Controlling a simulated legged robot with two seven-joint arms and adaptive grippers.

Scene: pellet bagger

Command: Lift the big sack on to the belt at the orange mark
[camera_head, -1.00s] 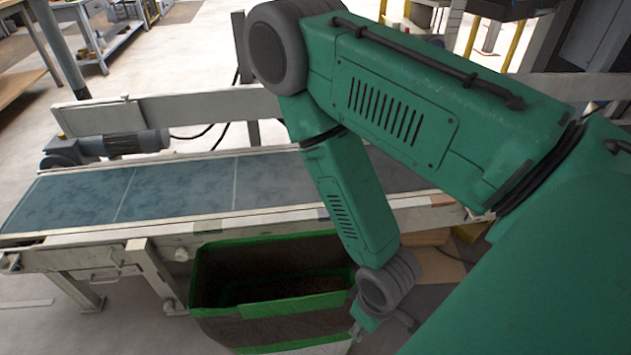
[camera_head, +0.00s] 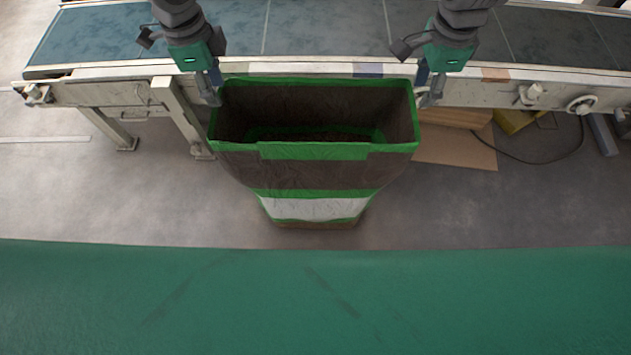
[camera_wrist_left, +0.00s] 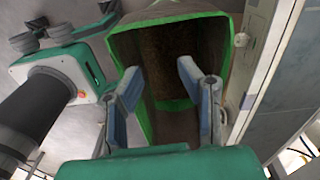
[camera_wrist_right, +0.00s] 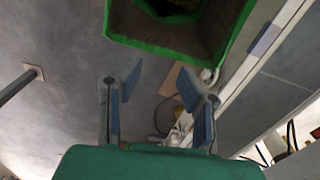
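The big sack (camera_head: 310,175) stands open-topped on the floor in front of the belt (camera_head: 330,35). It is dark brown with green bands and a white band, and dark contents show low inside. My left gripper (camera_head: 212,92) is at its left rim, and my right gripper (camera_head: 428,92) is at its right rim. In the left wrist view the fingers (camera_wrist_left: 162,90) are apart, with the sack mouth behind them. In the right wrist view the fingers (camera_wrist_right: 160,92) are apart and empty, with a rim corner beyond. The orange mark (camera_head: 495,74) is on the belt's front rail, right of the sack.
A belt leg (camera_head: 178,115) stands left of the sack. Cardboard (camera_head: 455,145), a yellow object (camera_head: 515,120) and a cable lie to the right. A handwheel (camera_head: 582,104) projects from the frame.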

